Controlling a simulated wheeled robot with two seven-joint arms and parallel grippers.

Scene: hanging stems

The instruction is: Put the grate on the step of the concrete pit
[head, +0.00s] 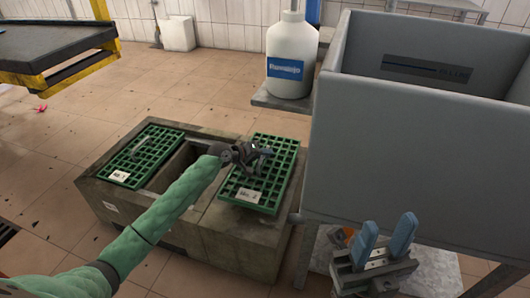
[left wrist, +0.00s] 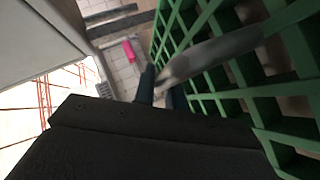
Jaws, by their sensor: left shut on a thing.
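The concrete pit (head: 232,238) is a low grey-brown block on the tiled floor, with a dark opening showing between two green grates. The left grate (head: 131,168), with a small white label, lies over its left end. The right grate (head: 277,170), labelled "No. 2", is over its right end; I cannot tell whether it rests or is held just above. My left gripper (head: 250,157) is over this grate's middle, shut on it, apparently by a grey handle. The grate's bars fill the right of the left wrist view (left wrist: 215,75). My right gripper (head: 387,240) is open and empty.
A large grey tank (head: 415,150) stands close on the right. A white canister (head: 291,55) sits on a grey slab (head: 285,103) behind the pit. A dark table with a yellow frame (head: 60,75) is at back left. Tiled floor is free left of the pit.

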